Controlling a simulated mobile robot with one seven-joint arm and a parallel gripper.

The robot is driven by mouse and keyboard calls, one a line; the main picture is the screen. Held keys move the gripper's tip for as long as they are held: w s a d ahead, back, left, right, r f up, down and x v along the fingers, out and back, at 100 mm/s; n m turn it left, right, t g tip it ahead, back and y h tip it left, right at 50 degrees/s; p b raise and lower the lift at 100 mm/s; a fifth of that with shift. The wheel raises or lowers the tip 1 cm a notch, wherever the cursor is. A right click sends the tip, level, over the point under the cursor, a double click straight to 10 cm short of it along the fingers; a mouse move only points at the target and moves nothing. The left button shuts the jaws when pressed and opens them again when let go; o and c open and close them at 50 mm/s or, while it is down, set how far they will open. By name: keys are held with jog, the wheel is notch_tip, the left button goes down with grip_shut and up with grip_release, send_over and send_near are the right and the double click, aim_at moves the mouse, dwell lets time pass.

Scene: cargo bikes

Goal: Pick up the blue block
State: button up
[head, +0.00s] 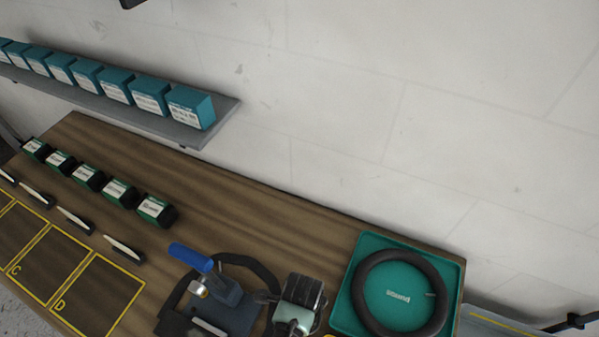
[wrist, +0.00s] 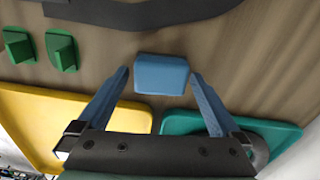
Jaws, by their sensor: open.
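The blue block (wrist: 162,74) lies on the wooden surface in the middle of the wrist view. My gripper (wrist: 160,78) is open, with one blue finger to the left of the block and one to its right. Gaps show between the block and both fingers, so it is not gripped. How far the fingertips are above the surface is hard to tell. I cannot make out the block or my gripper in the head view.
Two green blocks (wrist: 61,50) stand left of the blue block. A yellow tray (wrist: 35,115) and a teal tray (wrist: 283,134) lie nearer the gripper's base. In the head view, a teal tray (head: 358,318) holds a black tyre (head: 441,312), beside a blue-handled device (head: 190,257).

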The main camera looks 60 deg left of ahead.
jog(key=c, duration=1.3)
notch_tip(320, 180, up, 10)
jog(key=shift+b, duration=0.5)
